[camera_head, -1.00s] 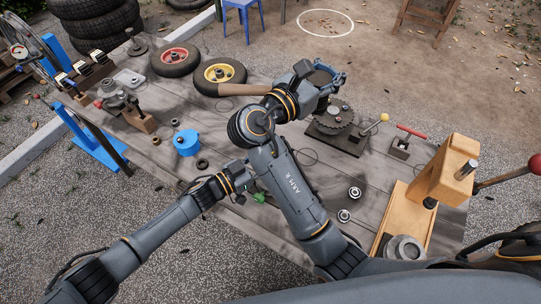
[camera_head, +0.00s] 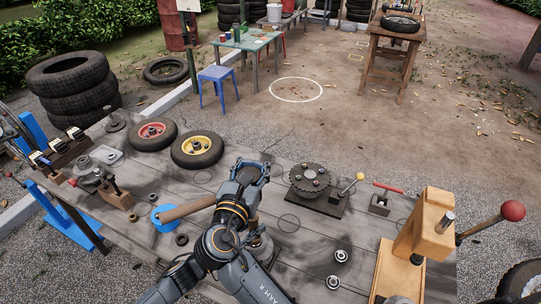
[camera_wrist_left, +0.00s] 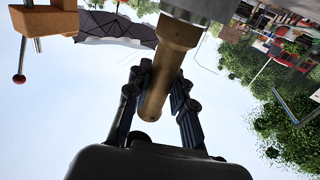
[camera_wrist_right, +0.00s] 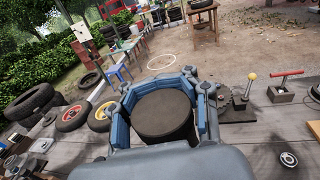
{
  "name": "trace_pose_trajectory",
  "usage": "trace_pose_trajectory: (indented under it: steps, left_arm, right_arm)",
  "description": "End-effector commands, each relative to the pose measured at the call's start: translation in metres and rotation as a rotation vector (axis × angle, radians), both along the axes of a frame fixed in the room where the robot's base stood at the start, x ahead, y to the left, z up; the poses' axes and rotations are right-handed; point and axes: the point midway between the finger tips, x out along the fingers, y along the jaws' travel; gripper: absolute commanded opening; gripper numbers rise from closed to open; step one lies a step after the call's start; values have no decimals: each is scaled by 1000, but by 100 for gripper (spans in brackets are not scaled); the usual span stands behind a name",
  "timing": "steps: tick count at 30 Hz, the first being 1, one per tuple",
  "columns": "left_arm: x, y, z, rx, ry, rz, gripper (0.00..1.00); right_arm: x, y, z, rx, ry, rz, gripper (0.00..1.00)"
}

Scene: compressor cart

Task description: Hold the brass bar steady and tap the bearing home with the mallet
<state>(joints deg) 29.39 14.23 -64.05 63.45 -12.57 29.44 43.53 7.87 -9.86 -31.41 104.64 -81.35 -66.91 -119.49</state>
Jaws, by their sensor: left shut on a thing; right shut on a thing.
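My left gripper (camera_wrist_left: 160,92) is shut on the tan brass bar (camera_wrist_left: 163,75) in the left wrist view. One end of the bar meets a pale grey cylindrical part (camera_wrist_left: 198,10); whether they touch is unclear. In the head view the left gripper's fingers are hidden behind my right arm. The bearing under the bar is not visible.
Two loose bearing rings (camera_head: 341,255) lie on the wooden table (camera_head: 310,240). A gear fixture (camera_head: 312,182) stands right of the mallet, a wooden press (camera_head: 424,225) further right.

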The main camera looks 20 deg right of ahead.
Motion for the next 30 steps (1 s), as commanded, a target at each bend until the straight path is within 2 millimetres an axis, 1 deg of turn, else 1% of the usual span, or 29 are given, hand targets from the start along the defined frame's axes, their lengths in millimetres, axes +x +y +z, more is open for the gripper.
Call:
trace_pose_trajectory:
  steps: [9,22,30]
  left_arm:
    - [0,0,0,0,0,0,0]
    - [0,0,1,-1,0,0,0]
    - [1,0,1,-1,0,0,0]
  right_arm:
    - [0,1,1,1,-3,2,0]
    - [0,0,-26,-1,-2,1,0]
    - [0,0,-29,1,-3,0,0]
